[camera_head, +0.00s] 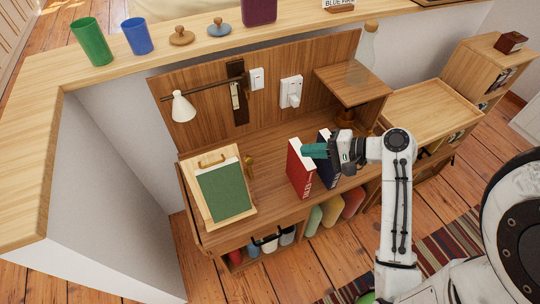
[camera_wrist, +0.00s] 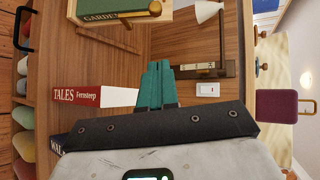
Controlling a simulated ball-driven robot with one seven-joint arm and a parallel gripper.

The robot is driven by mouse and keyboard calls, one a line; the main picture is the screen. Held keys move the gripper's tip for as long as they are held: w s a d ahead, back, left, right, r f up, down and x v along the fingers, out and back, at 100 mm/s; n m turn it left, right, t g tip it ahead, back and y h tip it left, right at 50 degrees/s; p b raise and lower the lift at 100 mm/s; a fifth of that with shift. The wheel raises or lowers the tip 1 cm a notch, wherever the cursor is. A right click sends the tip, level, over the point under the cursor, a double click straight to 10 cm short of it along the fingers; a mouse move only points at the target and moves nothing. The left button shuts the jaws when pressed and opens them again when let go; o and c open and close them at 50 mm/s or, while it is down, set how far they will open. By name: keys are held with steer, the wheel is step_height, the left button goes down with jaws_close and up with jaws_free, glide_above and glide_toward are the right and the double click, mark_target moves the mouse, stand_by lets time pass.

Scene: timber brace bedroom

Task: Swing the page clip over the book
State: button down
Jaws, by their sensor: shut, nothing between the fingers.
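The green book (camera_head: 225,190) lies on a tilted wooden stand (camera_head: 197,162) at the left of the desk. Its edge, lettered GARDEN, shows at the top of the wrist view (camera_wrist: 100,15). The brass page clip (camera_head: 249,163) is at the stand's right side, near the upper right corner. Its round end (camera_wrist: 155,8) shows in the wrist view; it looks beside the book, though its exact angle is hard to tell. My gripper (camera_head: 305,151) has teal fingers, shut and empty, above the upright red book and well right of the clip. The fingers also show in the wrist view (camera_wrist: 155,68).
A red book (camera_head: 299,168) and a dark blue book (camera_head: 326,172) stand upright below my gripper. A white lamp (camera_head: 183,106) on a wall arm hangs behind the stand. A wooden shelf (camera_head: 352,80) is at the right. The desk between stand and red book is clear.

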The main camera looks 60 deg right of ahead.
steer(key=p, duration=0.2)
glide_toward(248, 165)
steer(key=w+d+f, duration=0.1)
steer(key=w+d, duration=0.1)
steer(key=w, duration=0.3)
steer(key=shift+w+a+f, duration=0.25)
steer(key=shift+w+f, duration=0.1)
steer(key=shift+f, duration=0.1)
steer(key=shift+d+r, duration=0.1)
